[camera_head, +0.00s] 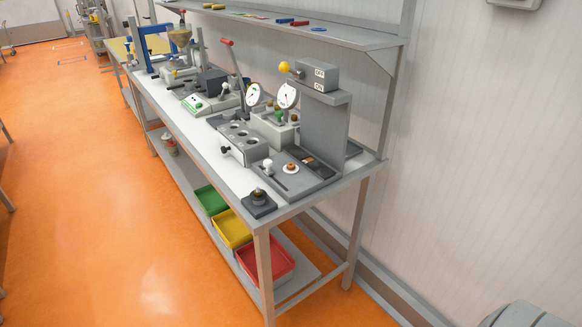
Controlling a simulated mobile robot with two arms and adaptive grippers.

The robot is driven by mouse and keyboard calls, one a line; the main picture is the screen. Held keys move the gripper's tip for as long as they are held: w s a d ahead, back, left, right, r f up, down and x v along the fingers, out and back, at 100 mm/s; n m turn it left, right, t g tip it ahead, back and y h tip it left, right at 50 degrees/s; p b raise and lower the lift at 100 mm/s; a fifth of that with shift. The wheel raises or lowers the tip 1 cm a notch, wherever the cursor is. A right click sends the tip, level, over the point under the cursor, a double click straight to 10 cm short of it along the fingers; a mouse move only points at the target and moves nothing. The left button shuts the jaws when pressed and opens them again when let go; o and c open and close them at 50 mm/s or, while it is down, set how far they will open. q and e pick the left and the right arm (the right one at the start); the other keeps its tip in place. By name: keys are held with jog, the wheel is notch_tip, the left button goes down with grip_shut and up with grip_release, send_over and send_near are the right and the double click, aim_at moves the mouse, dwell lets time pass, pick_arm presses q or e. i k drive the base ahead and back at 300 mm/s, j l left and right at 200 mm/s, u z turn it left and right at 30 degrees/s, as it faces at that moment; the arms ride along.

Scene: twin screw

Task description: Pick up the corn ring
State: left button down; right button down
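A workbench (222,172) with a white top stands along the wall and carries several devices. A small pale ring-shaped piece with an orange-brown centre (290,168) sits on the grey plate (275,181) of the press at the bench's near end. A dark round piece (258,194) sits on a dark square block (260,205) at the near front corner. I cannot tell for sure which small part is the corn ring. Neither of my grippers shows in this view.
The press (322,125) has a yellow knob (284,67) and an ON/OFF box. Two dial gauges (288,96) stand behind a grey block with holes (240,139). Green, yellow and red bins (265,265) lie on the lower shelf. The orange floor (120,220) at left is clear.

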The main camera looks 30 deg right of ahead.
aim_at(290, 166)
jog(key=i+j, duration=0.1)
jog(key=i, duration=0.35)
jog(key=i+j, duration=0.15)
jog(key=i, duration=0.3)
jog(key=i+z, duration=0.15)
jog(key=z, duration=0.3)
jog(key=i+j+z, duration=0.15)
jog(key=z, duration=0.3)
jog(key=i+j+z, duration=0.1)
jog(key=z, duration=0.3)
